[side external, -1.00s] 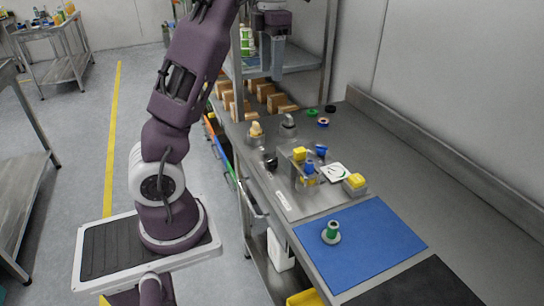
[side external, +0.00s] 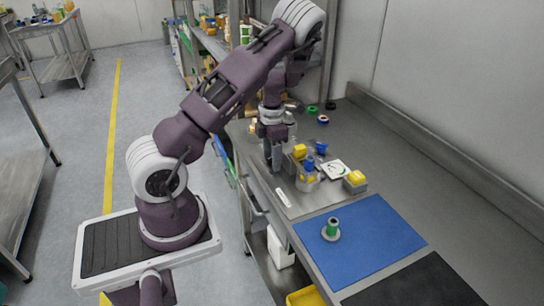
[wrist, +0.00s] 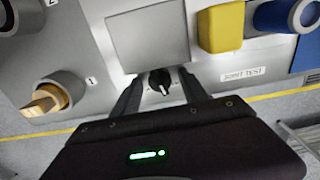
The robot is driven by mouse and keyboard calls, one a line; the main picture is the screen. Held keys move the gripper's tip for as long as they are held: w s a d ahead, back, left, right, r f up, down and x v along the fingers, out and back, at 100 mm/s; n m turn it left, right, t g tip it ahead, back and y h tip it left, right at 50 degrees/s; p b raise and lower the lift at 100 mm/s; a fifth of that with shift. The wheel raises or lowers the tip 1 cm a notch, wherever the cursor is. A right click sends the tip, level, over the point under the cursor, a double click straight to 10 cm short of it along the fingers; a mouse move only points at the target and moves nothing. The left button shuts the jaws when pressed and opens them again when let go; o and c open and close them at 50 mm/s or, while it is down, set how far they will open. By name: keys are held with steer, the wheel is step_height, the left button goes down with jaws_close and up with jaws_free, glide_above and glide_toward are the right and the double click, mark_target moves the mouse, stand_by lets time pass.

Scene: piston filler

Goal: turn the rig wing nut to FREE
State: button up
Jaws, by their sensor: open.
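In the wrist view, a small black knob with a pale raised bar, which looks like the wing nut (wrist: 160,85), sits on the grey rig (wrist: 110,72) below a square grey block. My gripper (wrist: 159,78) is open, with one finger on each side of the nut. I cannot tell whether the fingers touch it. No FREE marking is legible. In the side view my gripper (side external: 272,160) points down at the left end of the rig, and the nut is hidden behind it.
The rig carries a yellow block (wrist: 222,27), a blue knob (wrist: 275,14) and a JOINT TEST label (wrist: 243,75). A wooden-handled knob (wrist: 45,97) marked 1 stands left.

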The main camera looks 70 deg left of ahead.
jaws_close()
steer(key=n, duration=0.4)
steer(key=shift+n, duration=0.3)
jaws_free()
